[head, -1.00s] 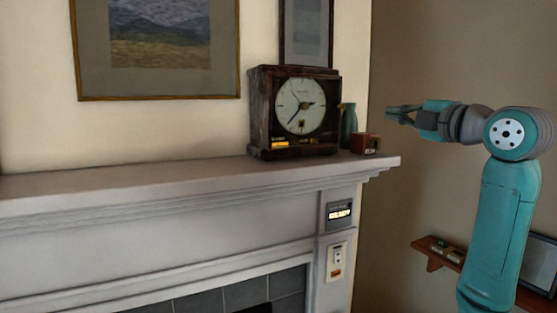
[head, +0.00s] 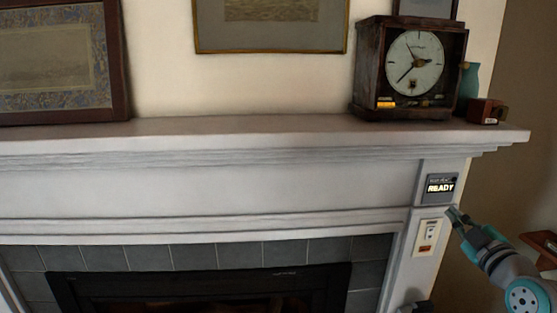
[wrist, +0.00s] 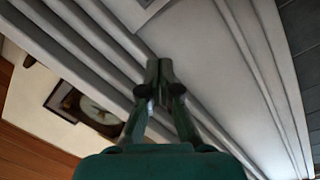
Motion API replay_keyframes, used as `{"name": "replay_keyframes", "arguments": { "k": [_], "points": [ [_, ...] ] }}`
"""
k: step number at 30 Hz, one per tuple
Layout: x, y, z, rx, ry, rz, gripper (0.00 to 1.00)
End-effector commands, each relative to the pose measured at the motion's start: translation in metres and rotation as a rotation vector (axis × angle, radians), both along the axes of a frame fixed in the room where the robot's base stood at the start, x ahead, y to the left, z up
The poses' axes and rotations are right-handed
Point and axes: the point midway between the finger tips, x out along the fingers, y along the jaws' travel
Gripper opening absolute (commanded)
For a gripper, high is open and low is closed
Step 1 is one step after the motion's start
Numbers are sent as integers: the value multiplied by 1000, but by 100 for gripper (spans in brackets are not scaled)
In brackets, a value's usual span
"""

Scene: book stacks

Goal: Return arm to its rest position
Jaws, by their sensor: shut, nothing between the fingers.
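In the wrist view my gripper (wrist: 159,66) points along the pale mantel mouldings. Its two fingers meet at the tips and hold nothing. Part of my teal and grey arm shows behind it at the picture's right edge.
The mantel shelf (head: 250,128) runs across the head view. A dark clock (head: 368,70), a teal vase (head: 470,80) and a small brown box (head: 486,111) stand on its right end. The firebox (head: 200,292) is below. A wooden shelf (head: 540,243) is at far right.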

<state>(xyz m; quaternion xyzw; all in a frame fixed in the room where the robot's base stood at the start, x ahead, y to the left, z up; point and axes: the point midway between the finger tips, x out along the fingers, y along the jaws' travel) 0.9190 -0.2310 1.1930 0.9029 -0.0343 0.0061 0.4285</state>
Motion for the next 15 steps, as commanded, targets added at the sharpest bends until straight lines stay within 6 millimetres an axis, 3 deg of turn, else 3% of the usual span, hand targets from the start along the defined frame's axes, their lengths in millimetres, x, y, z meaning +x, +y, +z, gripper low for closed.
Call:
{"name": "replay_keyframes", "arguments": {
  "k": [1,3,8,15],
  "points": [
    [-3,9,-24,40,12,-2,0],
    [-9,18,-51,90,19,-10,0],
    [-28,42,-109,200,36,-29,0],
    [-70,78,-185,344,62,-57,0]
  ]
}}
